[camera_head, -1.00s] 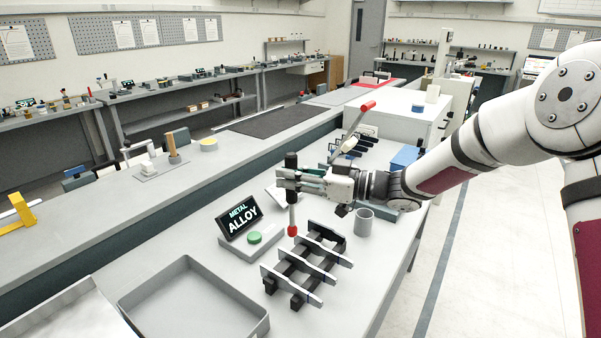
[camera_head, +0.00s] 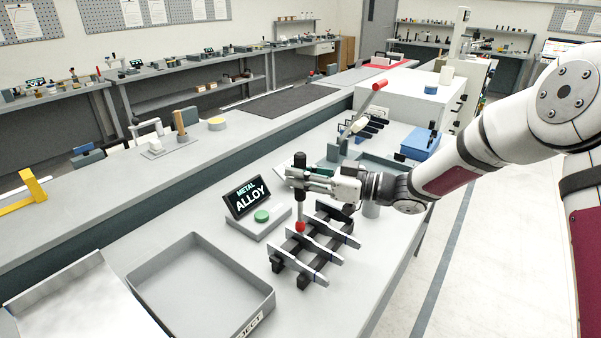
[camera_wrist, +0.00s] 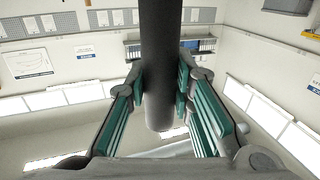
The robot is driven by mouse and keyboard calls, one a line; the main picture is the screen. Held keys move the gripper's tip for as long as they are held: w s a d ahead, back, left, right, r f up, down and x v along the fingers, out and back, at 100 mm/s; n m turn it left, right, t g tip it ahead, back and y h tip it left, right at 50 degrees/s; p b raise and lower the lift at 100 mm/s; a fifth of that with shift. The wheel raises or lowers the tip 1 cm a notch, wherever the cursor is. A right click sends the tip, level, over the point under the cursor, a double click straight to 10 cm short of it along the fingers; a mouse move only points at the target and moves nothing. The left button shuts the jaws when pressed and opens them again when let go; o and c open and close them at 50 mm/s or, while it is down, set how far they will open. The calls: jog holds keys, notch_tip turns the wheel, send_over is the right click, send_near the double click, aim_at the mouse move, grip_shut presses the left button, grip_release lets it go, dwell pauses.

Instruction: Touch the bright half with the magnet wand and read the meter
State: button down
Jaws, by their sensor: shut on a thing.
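My gripper (camera_head: 300,177) is shut on the magnet wand, which has a black handle (camera_head: 300,160), a grey shaft (camera_head: 300,208) and a red tip (camera_head: 300,227). The wand hangs upright. In the wrist view its dark handle (camera_wrist: 161,60) stands between the green-padded fingers. The red tip is at the upper left bars of the black rack (camera_head: 288,250); I cannot tell whether it touches a bar. Several flat silvery bars (camera_head: 313,268) lie across the rack; bright and dull halves are hard to tell apart. The meter (camera_head: 247,196) reads "METAL ALLOY", with a green button (camera_head: 262,215) in front.
A grey open tray (camera_head: 170,260) with a partly visible label stands front left. A red-handled lever (camera_head: 379,86), a blue box (camera_head: 420,143) and a white cabinet (camera_head: 400,95) stand farther back.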

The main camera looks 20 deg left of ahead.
jog(key=shift+f+b, duration=0.45)
jog(key=shift+f, duration=0.15)
dwell(2.3)
